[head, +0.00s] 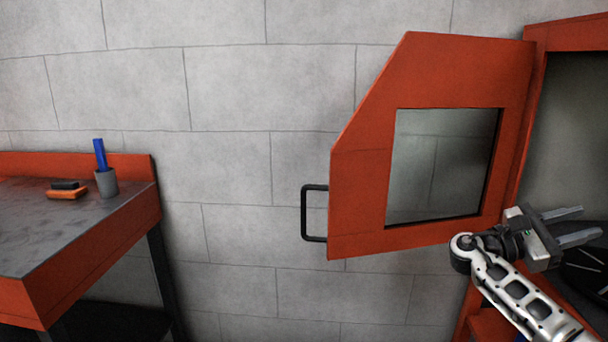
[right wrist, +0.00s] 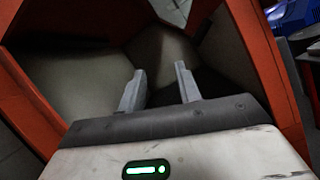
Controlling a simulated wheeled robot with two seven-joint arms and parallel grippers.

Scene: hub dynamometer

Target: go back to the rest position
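My right gripper (head: 579,226) is at the lower right of the head view, in front of the orange cabinet's opening. In the right wrist view its two fingers (right wrist: 160,88) are apart with nothing between them. They point into the dark inside of the cabinet. My left gripper is not in the head view. The orange door (head: 360,190) with a window stands swung open, and its black handle (head: 304,213) is on its left edge, away from my right gripper.
The orange cabinet frame (head: 565,37) is at the right, close to my right arm. A workbench (head: 95,250) at the left bears a grey cup (head: 106,183) with a blue object and small orange and black items. A grey block wall (head: 230,120) stands behind.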

